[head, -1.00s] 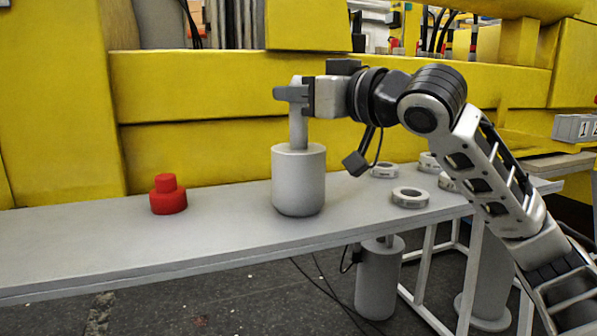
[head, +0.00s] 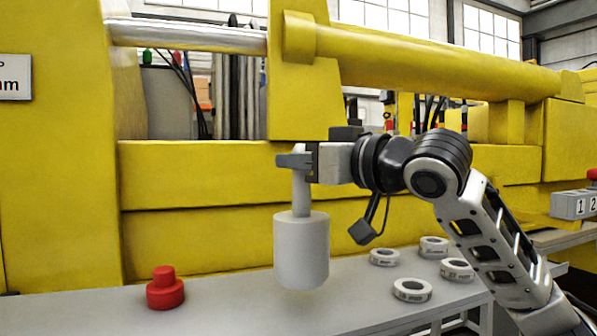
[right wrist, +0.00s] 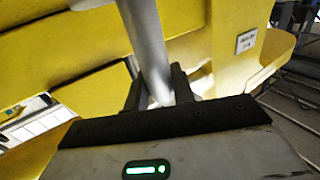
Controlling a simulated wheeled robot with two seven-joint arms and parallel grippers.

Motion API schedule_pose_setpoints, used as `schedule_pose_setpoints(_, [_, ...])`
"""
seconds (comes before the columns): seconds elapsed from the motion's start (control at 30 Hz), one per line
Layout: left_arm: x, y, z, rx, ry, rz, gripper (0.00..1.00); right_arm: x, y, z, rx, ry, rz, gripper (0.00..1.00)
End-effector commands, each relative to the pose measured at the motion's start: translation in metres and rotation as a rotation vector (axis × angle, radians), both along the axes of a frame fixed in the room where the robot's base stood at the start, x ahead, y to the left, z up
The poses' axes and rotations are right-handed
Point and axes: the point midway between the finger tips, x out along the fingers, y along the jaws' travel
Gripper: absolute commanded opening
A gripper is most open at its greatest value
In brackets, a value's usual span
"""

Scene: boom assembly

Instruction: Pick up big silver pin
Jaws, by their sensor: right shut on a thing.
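The big silver pin (head: 301,250) has a wide grey cylinder at the bottom and a thin shaft on top. It hangs upright in the head view, and its base appears to be above the grey table. My right gripper (head: 296,162) is shut on the upper part of the thin shaft. In the right wrist view the shaft (right wrist: 146,45) runs up between the two dark fingers (right wrist: 158,88). My left gripper is not in view.
A small red pin (head: 165,288) stands on the table (head: 235,302) to the left. Several grey rings (head: 412,290) lie on the table to the right. A yellow machine (head: 200,175) stands close behind the table. A numbered box (head: 573,205) is at the far right.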

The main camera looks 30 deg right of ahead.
Motion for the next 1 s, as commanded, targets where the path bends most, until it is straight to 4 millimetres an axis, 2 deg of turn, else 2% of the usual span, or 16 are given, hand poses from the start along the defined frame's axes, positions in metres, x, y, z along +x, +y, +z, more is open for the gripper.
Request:
schedule_pose_setpoints(0.03, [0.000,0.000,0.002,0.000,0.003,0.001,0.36,-0.007,0.000,0.014,0.002,-0.017,0.000,0.00])
schedule_pose_setpoints(0.3, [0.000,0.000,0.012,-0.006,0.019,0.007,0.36,-0.043,0.010,0.057,0.001,-0.019,0.000,0.00])
schedule_pose_setpoints(0.5, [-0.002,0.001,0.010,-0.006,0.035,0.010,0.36,-0.082,0.019,0.071,0.000,-0.018,-0.002,0.00])
schedule_pose_setpoints(0.7, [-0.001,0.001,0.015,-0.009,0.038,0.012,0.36,-0.109,0.026,0.083,0.002,-0.017,-0.002,0.00])
schedule_pose_setpoints(1.0, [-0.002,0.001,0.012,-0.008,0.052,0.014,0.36,-0.124,0.030,0.087,0.004,-0.011,-0.002,0.00])
